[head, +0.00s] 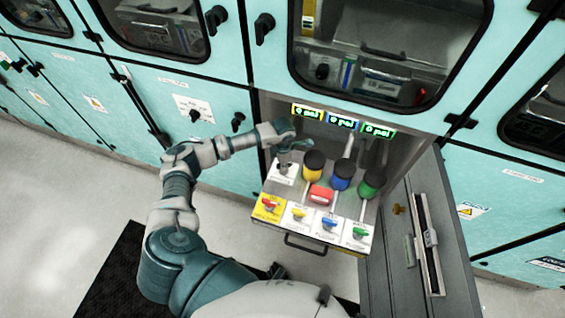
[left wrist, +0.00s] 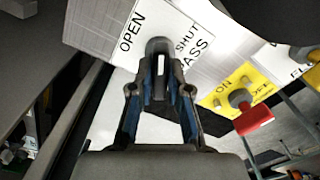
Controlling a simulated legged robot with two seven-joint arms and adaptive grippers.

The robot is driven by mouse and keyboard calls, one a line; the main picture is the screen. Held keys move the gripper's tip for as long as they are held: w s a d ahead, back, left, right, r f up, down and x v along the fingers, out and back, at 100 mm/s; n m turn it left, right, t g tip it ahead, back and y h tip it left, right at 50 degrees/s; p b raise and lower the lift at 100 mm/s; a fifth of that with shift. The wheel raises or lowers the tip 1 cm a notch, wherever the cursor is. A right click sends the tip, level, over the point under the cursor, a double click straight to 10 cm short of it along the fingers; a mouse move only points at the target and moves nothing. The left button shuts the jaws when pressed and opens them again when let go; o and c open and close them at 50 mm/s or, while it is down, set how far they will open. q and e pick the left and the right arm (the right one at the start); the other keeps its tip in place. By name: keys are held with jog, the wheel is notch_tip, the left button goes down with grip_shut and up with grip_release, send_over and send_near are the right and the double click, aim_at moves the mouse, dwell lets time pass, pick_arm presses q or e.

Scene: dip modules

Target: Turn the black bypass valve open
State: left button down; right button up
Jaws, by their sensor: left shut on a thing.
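The black bypass valve (left wrist: 160,47) shows in the left wrist view as a dark rounded handle on a white label plate (left wrist: 135,50). In the head view my left gripper (head: 284,150) is over the back left of the pull-out panel and hides most of the valve. The white plate (head: 284,174) shows below it. I cannot tell the handle's exact angle. My right gripper is not in view.
A red valve handle on a yellow plate (head: 269,206) sits just in front, with yellow and blue handles beside it. A grey open door (head: 420,240) bounds the right.

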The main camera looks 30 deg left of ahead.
pick_arm(q)
jog(key=shift+d+n, duration=0.1)
jog(key=shift+n, duration=0.8)
jog(key=n+p, duration=0.4)
jog(key=n, duration=0.4)
jog(key=shift+r+n, duration=0.1)
jog(key=shift+n, duration=0.2)
jog(key=shift+n+p, duration=0.4)
jog(key=shift+n, duration=0.5)
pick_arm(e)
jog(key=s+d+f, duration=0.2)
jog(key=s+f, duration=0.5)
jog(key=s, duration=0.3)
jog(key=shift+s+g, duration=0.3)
pick_arm(q)
jog(key=c, duration=1.1)
grip_release()
jog(key=shift+w, duration=0.1)
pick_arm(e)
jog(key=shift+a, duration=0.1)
pick_arm(q)
notch_tip(320, 180, up, 12)
jog(key=shift+f, duration=0.15)
